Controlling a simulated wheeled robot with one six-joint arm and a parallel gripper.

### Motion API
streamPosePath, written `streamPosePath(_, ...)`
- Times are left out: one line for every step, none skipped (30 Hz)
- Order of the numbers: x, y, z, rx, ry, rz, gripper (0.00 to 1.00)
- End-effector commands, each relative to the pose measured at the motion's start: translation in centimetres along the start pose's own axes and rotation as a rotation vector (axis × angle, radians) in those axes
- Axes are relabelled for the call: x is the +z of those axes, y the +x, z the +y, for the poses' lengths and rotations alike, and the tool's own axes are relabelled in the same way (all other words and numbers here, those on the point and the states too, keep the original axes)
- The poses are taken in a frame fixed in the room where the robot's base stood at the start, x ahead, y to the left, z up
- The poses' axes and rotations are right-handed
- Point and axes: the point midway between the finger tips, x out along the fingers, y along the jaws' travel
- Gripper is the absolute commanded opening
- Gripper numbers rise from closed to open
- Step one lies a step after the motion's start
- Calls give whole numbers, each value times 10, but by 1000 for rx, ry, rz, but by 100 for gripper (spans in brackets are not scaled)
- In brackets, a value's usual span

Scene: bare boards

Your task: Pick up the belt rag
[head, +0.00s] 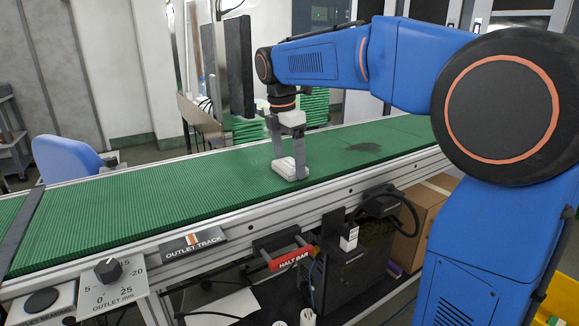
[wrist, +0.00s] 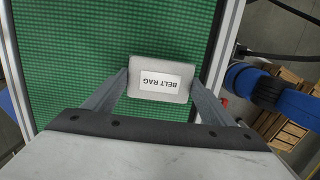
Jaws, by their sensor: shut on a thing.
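The belt rag (head: 285,168) is a small pale grey block-shaped bundle at the green conveyor belt, near its front edge. In the wrist view the belt rag (wrist: 160,80) shows a white label reading "BELT RAG", upside down. My gripper (head: 289,170) points down, with its fingers on both sides of the rag. In the wrist view my gripper (wrist: 158,88) is shut on the rag, one finger at each side. I cannot tell whether the rag still touches the belt.
The green belt (head: 150,210) runs across the view, with a dark stain (head: 363,147) right of the rag. A dark upright panel (head: 239,66) stands behind my gripper. Along the front are an OUTLET TRACK plate (head: 193,243), a red HALT BAR (head: 290,258) and a dial (head: 108,270).

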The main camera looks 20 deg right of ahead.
Motion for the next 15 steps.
streamPosePath(0,-1,0,1,0,0,56)
streamPosePath(0,-2,0,1,0,0,56)
streamPosePath(1,-5,0,1,0,0,56)
streamPosePath(1,-8,0,1,0,0,56)
streamPosePath(1,-11,0,1,0,0,56)
streamPosePath(2,-17,1,2,0,0,56)
streamPosePath(3,-22,1,3,0,0,56)
streamPosePath(3,-27,0,2,0,0,56)
streamPosePath(4,-34,1,3,0,0,56)
streamPosePath(5,-40,1,3,0,0,56)
streamPosePath(6,-46,1,2,0,0,56)
streamPosePath(6,-53,1,3,0,0,56)
streamPosePath(7,-58,1,2,0,0,56)
streamPosePath(8,-64,1,3,0,0,56)
streamPosePath(9,-70,1,2,0,0,56)
